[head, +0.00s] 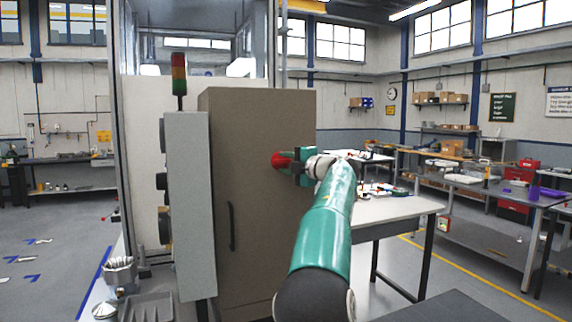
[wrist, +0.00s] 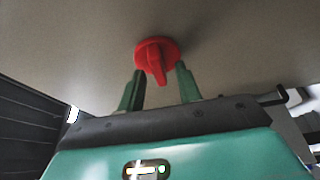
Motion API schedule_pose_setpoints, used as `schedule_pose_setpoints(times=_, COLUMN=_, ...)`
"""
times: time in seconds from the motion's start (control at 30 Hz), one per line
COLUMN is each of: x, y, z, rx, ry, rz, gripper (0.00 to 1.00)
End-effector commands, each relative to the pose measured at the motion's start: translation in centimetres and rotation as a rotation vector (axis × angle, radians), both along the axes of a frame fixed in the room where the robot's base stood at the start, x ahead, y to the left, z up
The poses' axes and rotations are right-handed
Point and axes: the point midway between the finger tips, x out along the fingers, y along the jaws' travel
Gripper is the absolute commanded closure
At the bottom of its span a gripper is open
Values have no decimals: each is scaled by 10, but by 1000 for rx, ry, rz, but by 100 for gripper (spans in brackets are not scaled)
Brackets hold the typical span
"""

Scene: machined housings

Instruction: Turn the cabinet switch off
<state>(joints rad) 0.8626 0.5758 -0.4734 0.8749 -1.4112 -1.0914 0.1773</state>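The cabinet (head: 262,190) is a tall grey-brown box with a black vertical handle (head: 231,226) on its front. A red rotary switch (head: 280,160) sits on the cabinet face toward its upper right. In the wrist view the red switch (wrist: 156,58) is a round knob with a raised grip bar that points down and slightly right. My gripper (wrist: 158,86) is open, with one green finger on each side of the knob's bar. A gap shows between each finger and the bar. In the head view my gripper (head: 296,160) is at the switch, partly hiding it.
A white-topped table (head: 395,210) stands to the right. Cups and trays sit at the lower left.

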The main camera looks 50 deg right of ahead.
Motion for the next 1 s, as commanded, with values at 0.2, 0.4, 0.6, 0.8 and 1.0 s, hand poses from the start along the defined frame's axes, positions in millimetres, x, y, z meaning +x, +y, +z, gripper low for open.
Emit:
schedule_pose_setpoints(times=0.2, x=-31, y=4, z=2, rx=2, ry=-2, rz=-3, gripper=65)
schedule_pose_setpoints(times=0.4, x=-75, y=10, z=2, rx=1, ry=-2, rz=-4, gripper=65)
schedule_pose_setpoints(times=0.6, x=-114, y=16, z=1, rx=-1, ry=-1, rz=-3, gripper=65)
schedule_pose_setpoints(times=0.8, x=-133, y=19, z=1, rx=0, ry=0, rz=-1, gripper=65)
schedule_pose_setpoints(times=1.0, x=-135, y=19, z=1, rx=0, ry=0, rz=0, gripper=65)
